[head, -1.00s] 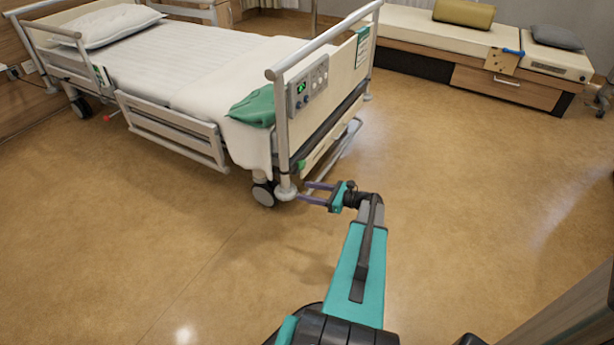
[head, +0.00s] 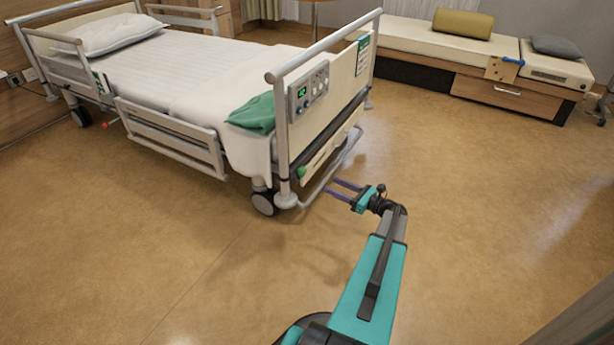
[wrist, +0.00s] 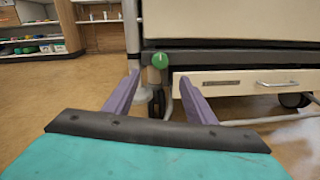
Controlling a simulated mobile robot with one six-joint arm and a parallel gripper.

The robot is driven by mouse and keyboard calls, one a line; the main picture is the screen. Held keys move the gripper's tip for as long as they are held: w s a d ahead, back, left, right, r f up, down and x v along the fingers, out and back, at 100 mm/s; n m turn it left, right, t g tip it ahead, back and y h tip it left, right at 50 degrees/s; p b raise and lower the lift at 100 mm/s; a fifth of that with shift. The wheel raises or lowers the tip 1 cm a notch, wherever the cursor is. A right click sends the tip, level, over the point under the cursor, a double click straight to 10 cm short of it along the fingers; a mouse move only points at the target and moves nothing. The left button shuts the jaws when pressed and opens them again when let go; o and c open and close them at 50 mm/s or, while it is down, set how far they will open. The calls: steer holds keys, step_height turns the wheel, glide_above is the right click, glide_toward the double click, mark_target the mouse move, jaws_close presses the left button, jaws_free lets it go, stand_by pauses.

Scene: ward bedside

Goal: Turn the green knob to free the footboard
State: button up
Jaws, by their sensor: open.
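The green knob (head: 301,172) sits low on the bed's footboard, beside the near corner post. In the wrist view the green knob (wrist: 159,60) shows ahead, between and beyond my fingertips. The footboard (head: 320,100) stands upright at the bed's end and carries a control panel. My gripper (head: 329,187) is open and empty, in front of the footboard near the floor, to the right of the knob in the head view. In the wrist view its two purple fingers (wrist: 160,83) are spread, with a visible gap between them and the knob.
A pale drawer (wrist: 240,84) with a handle lies right of the knob under the footboard. A bed wheel (head: 264,202) and a low metal rail (head: 335,170) are close by. A bench (head: 440,50) stands at the back right. The floor on the right is clear.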

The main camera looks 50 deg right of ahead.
mark_target(304, 173)
steer(key=w+b, duration=0.1)
steer(key=w, duration=0.2)
steer(key=w+a+b, duration=0.1)
steer(key=w, duration=0.3)
steer(key=w+b, duration=0.1)
steer(key=w, duration=0.3)
steer(key=shift+a+f+b, duration=0.15)
steer(key=shift+a+b, duration=0.15)
steer(key=shift+a, duration=0.1)
steer(key=shift+w+a, duration=0.1)
steer(key=shift+w, duration=0.85)
steer(key=c, duration=1)
steer(key=shift+a, duration=0.2)
steer(key=shift+c, duration=0.2)
steer(key=shift+d, duration=0.1)
